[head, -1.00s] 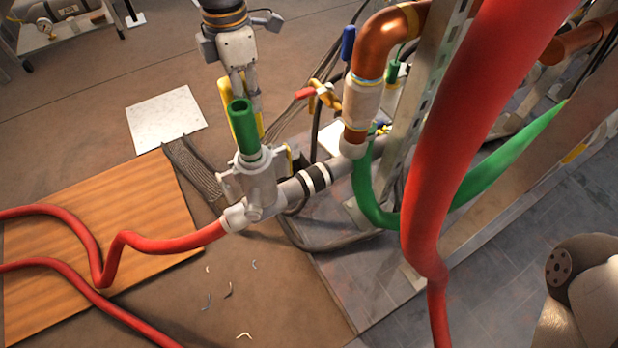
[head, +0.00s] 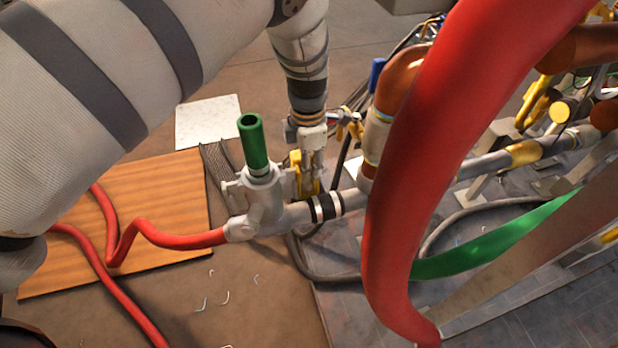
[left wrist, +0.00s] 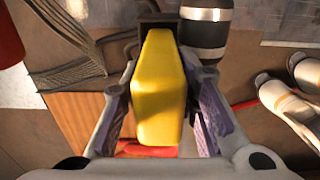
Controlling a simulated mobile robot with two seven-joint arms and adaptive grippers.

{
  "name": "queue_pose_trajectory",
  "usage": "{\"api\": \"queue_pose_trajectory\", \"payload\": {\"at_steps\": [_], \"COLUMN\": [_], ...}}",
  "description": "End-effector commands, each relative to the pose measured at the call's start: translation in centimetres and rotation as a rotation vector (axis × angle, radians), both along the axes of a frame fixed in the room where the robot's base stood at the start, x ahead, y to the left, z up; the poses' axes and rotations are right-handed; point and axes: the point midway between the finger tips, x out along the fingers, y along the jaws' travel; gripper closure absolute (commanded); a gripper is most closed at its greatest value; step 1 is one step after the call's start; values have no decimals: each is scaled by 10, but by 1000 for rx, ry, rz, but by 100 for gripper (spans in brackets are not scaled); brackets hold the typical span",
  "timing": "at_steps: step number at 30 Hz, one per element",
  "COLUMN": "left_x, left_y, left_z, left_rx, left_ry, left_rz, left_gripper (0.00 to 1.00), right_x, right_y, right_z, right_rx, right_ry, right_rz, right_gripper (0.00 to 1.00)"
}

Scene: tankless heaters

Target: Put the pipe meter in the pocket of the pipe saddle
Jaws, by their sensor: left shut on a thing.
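The pipe meter is a yellow block (left wrist: 160,95) in the left wrist view, between the purple-padded fingers of my left gripper (left wrist: 163,112). In the head view the gripper (head: 311,172) points down beside the grey pipe fitting, and the yellow meter (head: 296,163) shows at its left. A dark bracket, apparently the pipe saddle (left wrist: 157,20), lies at the meter's far end beside the pipe. The meter overlaps the bracket in view; I cannot tell whether it sits in the pocket. In the head view the saddle is mostly hidden. My right gripper is not in view.
A grey pipe (head: 290,215) with black bands carries a fitting with an upright green pipe (head: 253,143). A thick red hose (head: 430,150) crosses the front right. A green hose (head: 490,250) hangs behind it. A wooden board (head: 160,200) lies left.

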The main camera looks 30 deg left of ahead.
Motion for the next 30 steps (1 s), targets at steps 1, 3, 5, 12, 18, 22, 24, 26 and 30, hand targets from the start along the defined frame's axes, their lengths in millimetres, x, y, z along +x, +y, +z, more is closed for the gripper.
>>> {"api": "queue_pose_trajectory", "payload": {"at_steps": [1, 3, 5, 12, 18, 22, 24, 26, 30], "left_x": [-1, -1, -1, 0, 0, 0, 0, 0, 1], "left_y": [0, 0, 0, 0, 0, 0, 0, 0, 0], "left_z": [-8, -20, -32, -35, -39, -38, -38, -38, -30], "left_rx": [-1, 0, 0, -1, 0, 0, 0, 0, 0], "left_ry": [2, 3, 3, -1, 0, 0, 0, 0, -3], "left_rz": [0, 0, 0, 0, 0, 0, 0, 0, 0], "left_gripper": [100, 100, 100, 100, 61, 52, 52, 52, 52], "right_x": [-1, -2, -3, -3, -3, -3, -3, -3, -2], "right_y": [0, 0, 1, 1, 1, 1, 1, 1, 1], "right_z": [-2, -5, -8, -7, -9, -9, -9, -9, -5], "right_rx": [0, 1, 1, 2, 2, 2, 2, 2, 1], "right_ry": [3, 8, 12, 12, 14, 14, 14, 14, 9], "right_rz": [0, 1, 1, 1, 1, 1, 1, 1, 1], "right_gripper": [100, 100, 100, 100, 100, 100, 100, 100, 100]}}
